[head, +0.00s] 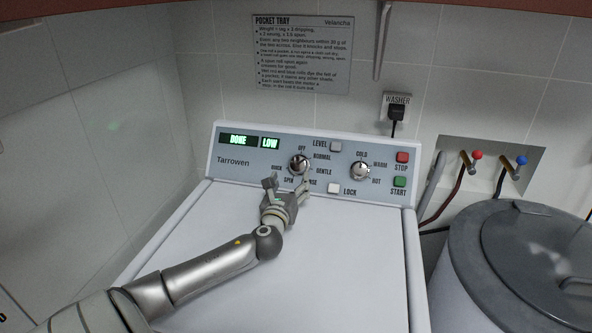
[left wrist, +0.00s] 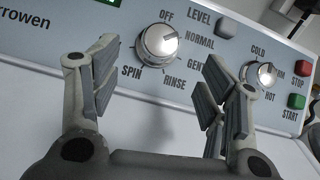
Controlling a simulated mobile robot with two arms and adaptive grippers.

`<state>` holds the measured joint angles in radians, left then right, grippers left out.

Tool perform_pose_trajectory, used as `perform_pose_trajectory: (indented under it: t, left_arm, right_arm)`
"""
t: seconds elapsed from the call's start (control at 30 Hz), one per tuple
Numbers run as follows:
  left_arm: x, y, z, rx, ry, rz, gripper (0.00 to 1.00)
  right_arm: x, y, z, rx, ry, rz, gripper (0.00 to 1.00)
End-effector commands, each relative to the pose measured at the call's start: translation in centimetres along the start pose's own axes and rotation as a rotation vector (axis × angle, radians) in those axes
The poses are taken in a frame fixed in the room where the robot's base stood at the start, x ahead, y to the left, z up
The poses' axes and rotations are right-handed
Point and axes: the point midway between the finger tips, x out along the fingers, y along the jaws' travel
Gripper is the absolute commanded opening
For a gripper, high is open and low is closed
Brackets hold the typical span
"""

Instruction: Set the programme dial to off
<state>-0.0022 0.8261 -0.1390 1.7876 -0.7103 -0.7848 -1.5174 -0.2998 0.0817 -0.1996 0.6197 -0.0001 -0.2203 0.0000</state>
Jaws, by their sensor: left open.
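The programme dial (head: 299,163) is a round silver knob on the washer's control panel. It also shows in the left wrist view (left wrist: 157,46). OFF is printed above it, with NORMAL, GENTLE, RINSE, SPIN and QUICK around it. My left gripper (head: 288,182) is open and empty just in front of and below the dial, fingers apart. In the left wrist view the dial lies between the open fingers (left wrist: 160,62), beyond their tips, seemingly untouched. My right gripper is not in view.
A temperature dial (head: 360,170), a red STOP button (head: 403,157), a green START button (head: 399,182), LEVEL (head: 336,146) and LOCK (head: 334,188) buttons share the panel. The display (head: 238,140) reads DONE and LOW. A grey lidded tub (head: 470,270) stands right.

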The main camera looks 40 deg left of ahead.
Motion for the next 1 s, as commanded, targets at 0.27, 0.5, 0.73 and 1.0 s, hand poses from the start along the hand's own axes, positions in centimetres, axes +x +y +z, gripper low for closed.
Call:
perform_pose_trajectory:
  t: [0.27, 0.5, 0.73, 1.0]
  left_arm:
    - [4.4, 0.0, 0.1, -0.002, -0.001, 0.002, 0.68]
    - [7.1, 0.0, 0.0, -0.002, -0.001, 0.001, 0.68]
    - [8.1, 0.0, 0.0, 0.000, 0.001, 0.000, 0.68]
    - [8.2, 0.0, -0.1, 0.000, 0.001, -0.001, 0.68]
  right_arm:
    - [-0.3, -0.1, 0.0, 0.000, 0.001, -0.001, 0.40]
    - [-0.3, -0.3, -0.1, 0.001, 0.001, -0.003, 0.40]
    - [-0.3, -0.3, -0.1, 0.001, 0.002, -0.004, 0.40]
    - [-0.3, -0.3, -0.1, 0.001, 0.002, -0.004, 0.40]
